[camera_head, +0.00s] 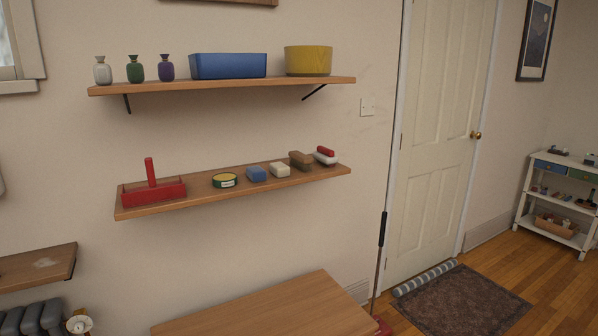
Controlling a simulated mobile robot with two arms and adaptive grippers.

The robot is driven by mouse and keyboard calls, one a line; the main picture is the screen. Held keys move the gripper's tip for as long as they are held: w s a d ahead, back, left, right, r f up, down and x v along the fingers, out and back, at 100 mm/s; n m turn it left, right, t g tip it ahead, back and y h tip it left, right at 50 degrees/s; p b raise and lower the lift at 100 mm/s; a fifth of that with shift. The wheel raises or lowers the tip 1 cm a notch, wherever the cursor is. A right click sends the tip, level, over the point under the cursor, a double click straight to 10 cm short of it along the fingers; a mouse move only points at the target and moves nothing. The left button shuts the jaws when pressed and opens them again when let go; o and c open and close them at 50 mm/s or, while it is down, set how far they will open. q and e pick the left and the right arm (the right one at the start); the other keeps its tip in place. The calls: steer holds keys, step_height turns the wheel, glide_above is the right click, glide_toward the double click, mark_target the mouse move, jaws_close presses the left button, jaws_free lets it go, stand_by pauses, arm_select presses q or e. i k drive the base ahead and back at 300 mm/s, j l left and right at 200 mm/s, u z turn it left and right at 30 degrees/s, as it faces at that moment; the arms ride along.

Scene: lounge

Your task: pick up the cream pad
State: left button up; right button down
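A small cream pad (280,169) lies on the lower wooden wall shelf (240,196), right of its middle. A blue pad (256,174) lies just to its left, and a brown brush-like thing (301,160) stands just to its right. The cream pad is in plain view with nothing in front of it. Neither of my grippers shows in the head view.
The lower shelf also holds a red caddy (154,190), a round green-and-yellow tin (224,181) and a white-and-red brush (326,156). An upper shelf (220,86) with bottles, a blue box (228,66) and a yellow pot (308,61) hangs above. A wooden tabletop (265,310) stands below.

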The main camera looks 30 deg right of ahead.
mark_target(279, 169)
steer(key=z, duration=0.9)
